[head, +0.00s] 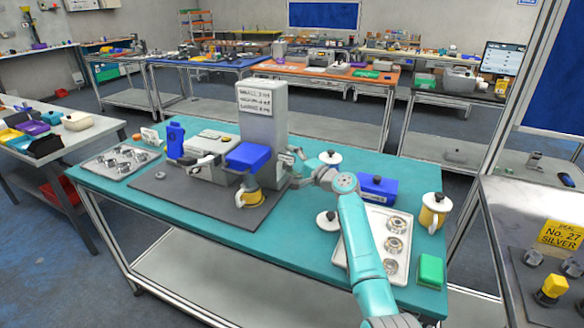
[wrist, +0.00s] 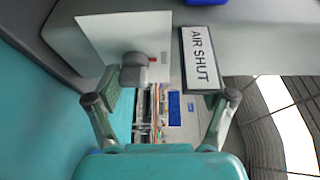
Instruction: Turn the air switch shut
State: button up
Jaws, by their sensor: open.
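The air switch is a grey knob (wrist: 132,68) with a small red mark, on a pale plate (wrist: 105,32) in the wrist view. A sign reading AIR SHUT (wrist: 201,57) is to the right of the knob. My gripper (wrist: 170,95) is open, with its two fingers spread apart and nothing held. The left fingertip overlaps the knob's lower edge in the picture; I cannot tell whether they touch. The right fingertip is below the sign. In the head view, my gripper (head: 298,172) is at the right side of the tall grey machine (head: 263,120), and the knob is too small to make out.
The machine stands on a dark mat (head: 190,192) on a teal table (head: 265,244). A green block (head: 430,270) lies at the table's right edge.

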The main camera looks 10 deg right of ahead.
aim_at(285, 136)
jog(key=o, duration=0.4)
jog(key=shift+t, duration=0.3)
jog(key=r, duration=0.6)
jog(key=shift+w+d+r, duration=0.2)
jog(key=shift+w+r, duration=0.05)
jog(key=shift+c, duration=0.2)
jog(key=shift+d+r, duration=0.1)
jog(key=shift+r, duration=0.45)
jog(key=shift+g, duration=0.4)
jog(key=f, duration=0.5)
jog(key=shift+s+f, duration=0.1)
jog(key=shift+s, duration=0.25)
jog(key=shift+c, duration=0.8)
jog(key=shift+s+d, duration=0.15)
jog(key=shift+s, duration=0.25)
jog(key=shift+c, duration=0.8)
jog(key=shift+s+d, duration=0.25)
jog(key=shift+s, duration=0.35)
jog(key=shift+c, duration=0.2)
jog(key=v, duration=1)
jog(key=shift+a+f, duration=0.25)
jog(key=shift+f, duration=0.2)
